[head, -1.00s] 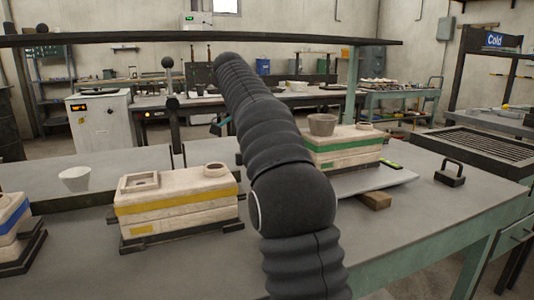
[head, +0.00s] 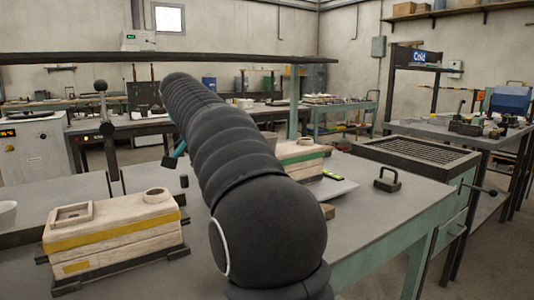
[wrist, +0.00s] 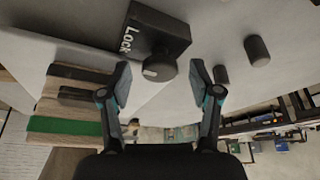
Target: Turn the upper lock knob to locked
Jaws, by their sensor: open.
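A dark block marked "Lock" (wrist: 142,32) shows at the top of the wrist view. A round dark knob (wrist: 160,66) with a pale mark sits at its lower end. My gripper (wrist: 160,76) is open, with one finger on each side of the knob in the picture. I see no clear contact between fingers and knob. I cannot tell whether this is the upper knob or how its mark reads. In the head view my gripper (head: 174,155) is mostly hidden behind my arm, with a teal part showing. The lock block is not discernible there.
Two dark cylinders (wrist: 257,50) (wrist: 221,75) stand right of the knob in the wrist view. A yellow-striped mould (head: 115,235) and a green-striped mould (head: 303,158) flank my arm on the table. A black-handled weight (head: 387,180) stands farther right.

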